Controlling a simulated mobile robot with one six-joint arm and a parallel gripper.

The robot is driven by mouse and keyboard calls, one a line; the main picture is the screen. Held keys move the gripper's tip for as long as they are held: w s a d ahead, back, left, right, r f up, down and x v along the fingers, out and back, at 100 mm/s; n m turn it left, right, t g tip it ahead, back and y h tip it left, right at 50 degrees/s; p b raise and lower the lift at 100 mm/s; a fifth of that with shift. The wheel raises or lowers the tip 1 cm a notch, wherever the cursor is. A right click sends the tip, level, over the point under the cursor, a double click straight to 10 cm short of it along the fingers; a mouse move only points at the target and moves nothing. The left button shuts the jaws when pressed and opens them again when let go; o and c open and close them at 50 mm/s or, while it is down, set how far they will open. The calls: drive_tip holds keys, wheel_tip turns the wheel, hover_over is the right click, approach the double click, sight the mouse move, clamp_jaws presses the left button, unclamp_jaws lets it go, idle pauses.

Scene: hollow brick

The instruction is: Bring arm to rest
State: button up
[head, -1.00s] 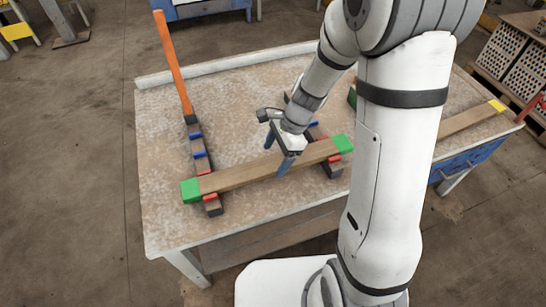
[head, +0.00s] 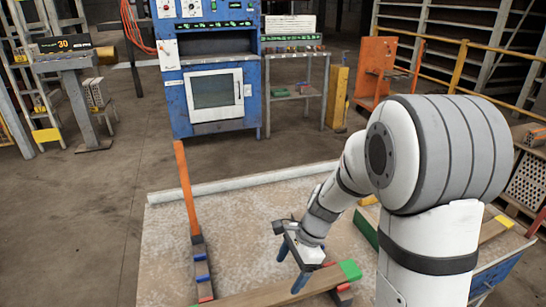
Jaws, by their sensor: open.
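My gripper (head: 292,272) is in the head view at the lower middle, fingers pointing down. Its two blue fingers are apart, with nothing seen between them. It is over or beside a wooden bar (head: 268,297) with a green end (head: 350,270). The exact gap between fingers and bar cannot be told. The bar lies across dark supports with red and blue blocks; the left support (head: 201,268) shows best. My white arm stands on the right and hides part of the table.
The worktable (head: 160,240) has bare room left and behind. A second bar with a yellow end (head: 503,222) lies at right. A blue machine (head: 212,75) stands beyond on open floor.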

drive_tip(key=s+d+r+n+t+h+p, duration=0.1)
drive_tip(key=s+d+r+n+p, duration=0.2)
drive_tip(key=r, duration=0.6)
drive_tip(key=s+d+r+n+t+h+p, duration=0.1)
drive_tip(key=s+d+r+n+p, duration=0.2)
drive_tip(key=r, duration=0.6)
drive_tip(key=s+d+r+n+t+h+p, duration=0.1)
drive_tip(key=s+d+r+n+h+p, duration=0.1)
drive_tip(key=s+r+n+p, duration=0.5)
drive_tip(key=shift+d+r+n+t+p, duration=0.3)
drive_tip(key=shift+d+r+n+t, duration=0.1)
drive_tip(key=shift+r+n, duration=0.5)
drive_tip(key=shift+s, duration=0.1)
drive_tip(key=shift+c, duration=0.4)
